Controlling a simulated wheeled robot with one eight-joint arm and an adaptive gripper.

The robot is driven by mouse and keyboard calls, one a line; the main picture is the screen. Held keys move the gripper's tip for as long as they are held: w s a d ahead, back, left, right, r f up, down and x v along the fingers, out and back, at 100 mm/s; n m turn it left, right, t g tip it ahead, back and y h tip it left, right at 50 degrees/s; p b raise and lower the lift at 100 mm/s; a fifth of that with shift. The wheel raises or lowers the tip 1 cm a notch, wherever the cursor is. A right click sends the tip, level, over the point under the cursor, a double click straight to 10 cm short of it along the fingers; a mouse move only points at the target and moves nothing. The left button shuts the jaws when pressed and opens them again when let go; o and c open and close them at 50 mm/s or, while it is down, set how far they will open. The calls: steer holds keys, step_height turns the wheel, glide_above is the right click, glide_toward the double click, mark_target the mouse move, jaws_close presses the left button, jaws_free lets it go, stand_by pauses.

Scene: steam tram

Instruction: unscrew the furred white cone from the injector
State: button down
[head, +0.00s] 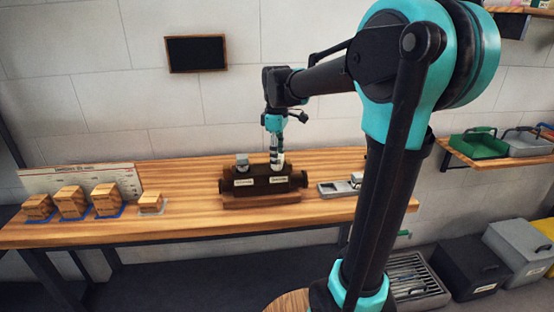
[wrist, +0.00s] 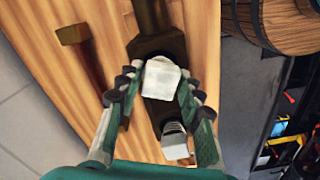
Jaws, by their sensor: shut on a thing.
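The injector (head: 262,188) is a dark brown body with pale labels on its front, standing on the wooden bench. The furred white cone (head: 277,160) sits upright on its right part. In the wrist view the cone (wrist: 160,78) is a pale block on the dark injector body (wrist: 158,115). My gripper (head: 276,148) points down over the cone, and in the wrist view its fingers (wrist: 158,82) are shut on the cone from both sides. A grey metal fitting (head: 242,162) stands on the injector's left part. The cone's thread is hidden.
Several wooden blocks (head: 70,200) on blue mats stand at the bench's left before a long sign board (head: 85,178). A grey tray (head: 338,188) with metal parts lies right of the injector. In the wrist view a brown T-shaped piece (wrist: 90,65) lies beside it.

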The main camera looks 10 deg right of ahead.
steer(key=shift+r, duration=3.35)
